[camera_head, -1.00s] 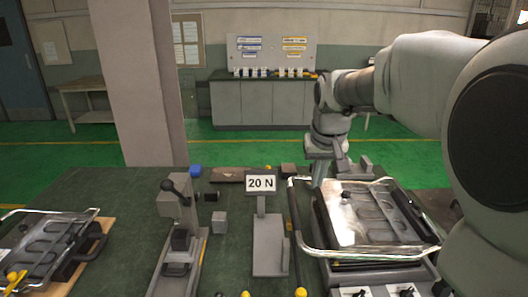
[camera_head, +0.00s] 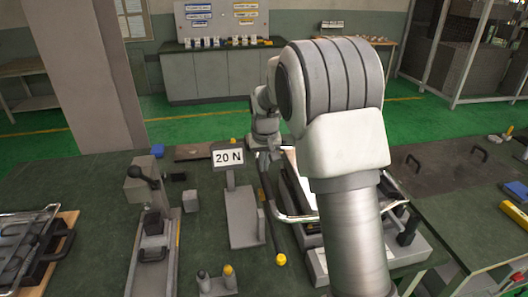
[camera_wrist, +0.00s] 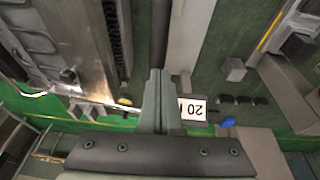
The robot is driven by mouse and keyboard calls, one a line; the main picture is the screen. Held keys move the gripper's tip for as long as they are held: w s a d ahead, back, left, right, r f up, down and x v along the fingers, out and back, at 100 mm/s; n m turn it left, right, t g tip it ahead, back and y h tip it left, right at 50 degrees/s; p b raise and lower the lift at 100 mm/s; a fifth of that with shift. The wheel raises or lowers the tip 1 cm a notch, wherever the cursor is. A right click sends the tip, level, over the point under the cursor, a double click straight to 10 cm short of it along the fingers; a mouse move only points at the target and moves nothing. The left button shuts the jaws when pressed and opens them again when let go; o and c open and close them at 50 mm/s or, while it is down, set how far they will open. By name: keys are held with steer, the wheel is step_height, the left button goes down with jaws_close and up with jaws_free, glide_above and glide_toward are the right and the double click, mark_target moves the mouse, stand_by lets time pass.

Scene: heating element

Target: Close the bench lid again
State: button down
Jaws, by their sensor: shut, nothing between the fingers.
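My gripper (camera_head: 266,152) is over the far side of the bench, left of the right-hand fixture, and partly hidden by my arm. In the wrist view my gripper (camera_wrist: 157,78) has its fingers together with nothing between them. A metal fixture with a shiny top plate (camera_wrist: 95,82) lies left of the fingers. In the head view my arm covers most of it; its bent tube handle (camera_head: 292,217) shows at the left. A dark rod (camera_wrist: 159,35) lies by the fingertips; contact is unclear. I cannot tell which part is the bench lid.
A "20 N" sign (camera_head: 228,157) stands left of my gripper. A lever device (camera_head: 153,225) and another lidded fixture (camera_head: 25,245) are further left. A yellow-ended rod (camera_head: 280,259) lies near the handle. A dark panel with two grips (camera_head: 435,168) is on the right bench.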

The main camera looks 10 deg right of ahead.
mark_target(265, 181)
steer(key=f, duration=0.4)
steer(key=shift+d+f, duration=0.1)
steer(key=shift+d, duration=0.1)
